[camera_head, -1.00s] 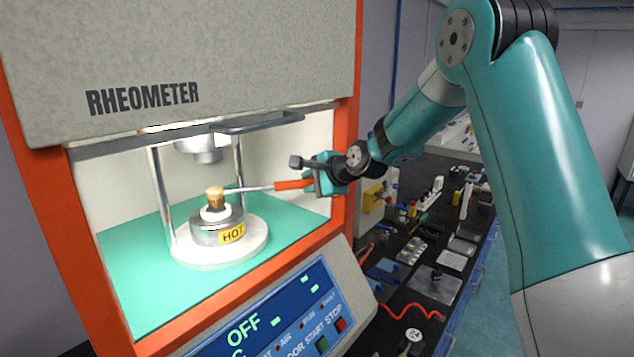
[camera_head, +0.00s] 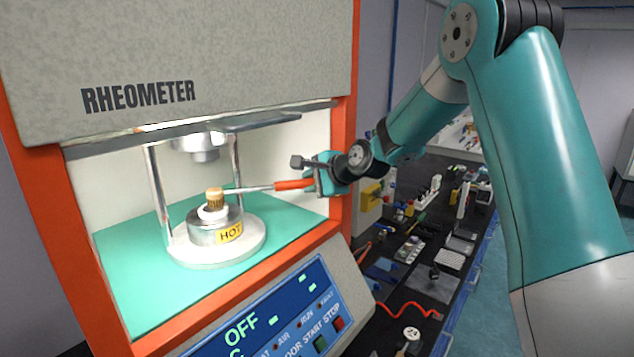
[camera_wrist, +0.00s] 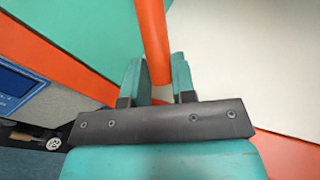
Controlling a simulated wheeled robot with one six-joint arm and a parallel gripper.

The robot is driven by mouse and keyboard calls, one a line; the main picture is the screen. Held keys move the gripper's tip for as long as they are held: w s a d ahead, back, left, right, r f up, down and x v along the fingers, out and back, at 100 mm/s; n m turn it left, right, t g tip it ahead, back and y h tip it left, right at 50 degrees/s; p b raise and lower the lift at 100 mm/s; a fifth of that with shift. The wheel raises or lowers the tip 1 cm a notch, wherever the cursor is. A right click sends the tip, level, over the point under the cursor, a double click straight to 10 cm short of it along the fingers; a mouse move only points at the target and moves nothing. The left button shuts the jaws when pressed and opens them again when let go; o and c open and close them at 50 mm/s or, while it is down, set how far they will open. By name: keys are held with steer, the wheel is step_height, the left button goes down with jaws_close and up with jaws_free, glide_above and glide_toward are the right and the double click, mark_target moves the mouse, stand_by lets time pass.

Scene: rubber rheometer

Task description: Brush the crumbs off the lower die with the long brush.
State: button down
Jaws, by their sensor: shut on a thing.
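My gripper (camera_head: 316,181) is shut on the orange handle of the long brush (camera_head: 290,184), at the right side of the chamber opening. The brush's metal shaft reaches left into the chamber, and its tan bristle head (camera_head: 215,197) is over the middle of the lower die (camera_head: 206,230). The bristles look to touch or nearly touch the die's white top. The die is a metal cylinder with a yellow HOT label on a round white base. No crumbs can be made out. In the wrist view the orange handle (camera_wrist: 152,45) runs up from between the teal fingers.
The upper die (camera_head: 203,150) hangs above the lower one between metal posts. The orange door frame (camera_head: 343,170) stands close to my gripper. The raised grey door bar (camera_head: 250,124) is above the brush. A cluttered black bench (camera_head: 395,335) lies to the right.

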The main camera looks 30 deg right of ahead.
steer(key=shift+w+a, duration=0.2)
steer(key=shift+w, duration=0.25)
steer(key=s, duration=0.1)
steer(key=s+d, duration=0.1)
steer(key=shift+s+b, duration=0.3)
steer(key=shift+s, duration=0.05)
steer(key=shift+r, duration=0.1)
steer(key=s+d+r+b, duration=0.1)
steer(key=s+d, duration=0.2)
steer(key=s, duration=0.6)
steer(key=s+d+r, duration=0.1)
steer(key=s+d, duration=0.2)
steer(key=s, duration=0.7)
steer(key=shift+d+b, duration=0.35)
steer(key=shift+f, duration=0.1)
stand_by(0.5)
